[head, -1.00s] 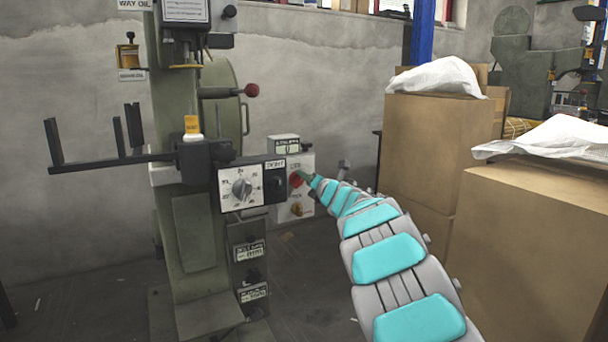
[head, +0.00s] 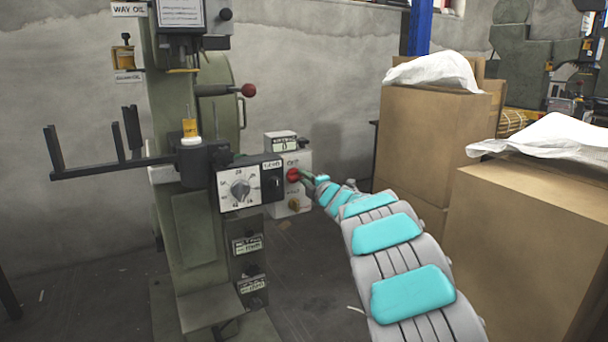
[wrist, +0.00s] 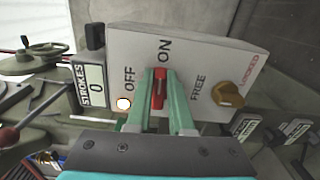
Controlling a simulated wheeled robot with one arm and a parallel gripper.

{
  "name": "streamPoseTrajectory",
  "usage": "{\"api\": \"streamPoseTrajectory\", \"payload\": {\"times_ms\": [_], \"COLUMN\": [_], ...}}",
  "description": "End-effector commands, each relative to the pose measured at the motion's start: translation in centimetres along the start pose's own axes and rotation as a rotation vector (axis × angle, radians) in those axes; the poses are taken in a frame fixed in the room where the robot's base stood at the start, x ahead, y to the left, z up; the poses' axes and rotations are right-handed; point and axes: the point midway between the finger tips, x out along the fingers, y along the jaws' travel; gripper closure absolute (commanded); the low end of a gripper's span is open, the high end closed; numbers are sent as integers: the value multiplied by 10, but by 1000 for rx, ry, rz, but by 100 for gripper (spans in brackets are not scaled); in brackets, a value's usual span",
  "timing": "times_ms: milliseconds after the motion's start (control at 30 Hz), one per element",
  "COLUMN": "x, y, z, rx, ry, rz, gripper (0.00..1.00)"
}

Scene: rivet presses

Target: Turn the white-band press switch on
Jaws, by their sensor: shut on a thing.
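The press (head: 188,240) stands at left in the head view, green with a pale band across its column (head: 162,175). Its white control box (head: 300,160) sits at its right side. The red switch (head: 293,175) is on that box. In the wrist view the red switch (wrist: 159,88) lies between the green fingers of my gripper (wrist: 160,80), which is shut on it. The switch's long side is upright in that picture, one end toward the ON label (wrist: 164,50). The OFF label (wrist: 129,78) is to its left. A bright round lamp (wrist: 124,104) is beside OFF.
The strokes counter (wrist: 94,85) reads 0. A larger dial box (head: 240,188) is left of the control box. Cardboard boxes (head: 425,140) with white sheets stand close right of my arm.

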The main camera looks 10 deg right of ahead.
Motion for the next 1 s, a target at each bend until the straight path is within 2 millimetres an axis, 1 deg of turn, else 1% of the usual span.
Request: {"api": "streamPoseTrajectory", "payload": {"times_ms": [300,700,733,967,1000], "x": [0,0,0,0,0], "y": [-2,-2,-2,-2,-2], "z": [1,1,1,0,0], "rx": [67,71,71,70,70], "ry": [-2,-2,-2,-1,-1], "rz": [-1,-1,-1,0,0], "gripper": [100,100,77,51,50]}}
